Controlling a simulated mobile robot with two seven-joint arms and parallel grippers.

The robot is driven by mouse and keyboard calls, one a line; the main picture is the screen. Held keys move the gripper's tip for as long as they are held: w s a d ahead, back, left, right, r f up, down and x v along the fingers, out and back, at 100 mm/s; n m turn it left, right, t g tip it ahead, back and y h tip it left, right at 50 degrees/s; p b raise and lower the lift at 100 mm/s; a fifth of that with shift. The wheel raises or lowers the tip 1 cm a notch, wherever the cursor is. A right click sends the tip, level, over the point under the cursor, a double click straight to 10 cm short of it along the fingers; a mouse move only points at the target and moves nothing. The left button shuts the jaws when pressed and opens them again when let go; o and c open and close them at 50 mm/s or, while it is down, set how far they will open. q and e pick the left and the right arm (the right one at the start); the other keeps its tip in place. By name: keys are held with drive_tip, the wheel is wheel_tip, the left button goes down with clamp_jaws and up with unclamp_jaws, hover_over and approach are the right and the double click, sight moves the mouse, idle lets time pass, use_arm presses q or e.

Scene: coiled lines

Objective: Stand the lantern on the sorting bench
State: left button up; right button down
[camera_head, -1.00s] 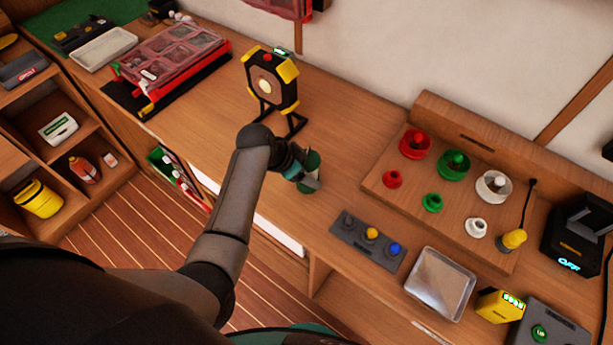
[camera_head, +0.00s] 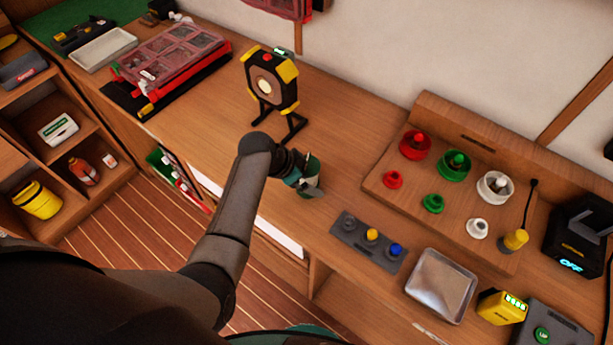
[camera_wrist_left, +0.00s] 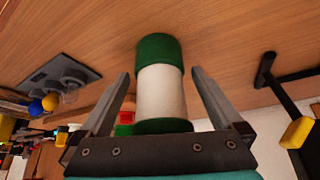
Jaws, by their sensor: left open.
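The lantern is a short cylinder with a white middle and green ends. In the left wrist view the lantern (camera_wrist_left: 162,92) is between the two fingers of my left gripper (camera_wrist_left: 162,82), with gaps at both sides. In the head view my left gripper (camera_head: 306,184) is at the lantern (camera_head: 314,168), with its fingers open around it. The lantern looks upright on the wooden sorting bench (camera_head: 350,120), its green end at the bench surface. Part of it is hidden behind my gripper. My right gripper is not in view.
A black and yellow work light (camera_head: 270,82) stands on a frame behind the gripper. A grey switch panel (camera_head: 352,232) and a metal tray (camera_head: 440,285) lie to the right. A board with coloured knobs (camera_head: 390,178) is behind them. The bench between work light and board is clear.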

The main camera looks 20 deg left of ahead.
use_arm(q)
drive_tip(key=shift+r, duration=0.3)
drive_tip(key=p+v, duration=0.2)
drive_tip(key=v, duration=0.9)
drive_tip(key=shift+s+a+r+p, duration=0.15)
drive_tip(key=shift+s+r+p, duration=0.05)
drive_tip(key=shift+r+p, duration=0.1)
idle(1.6)
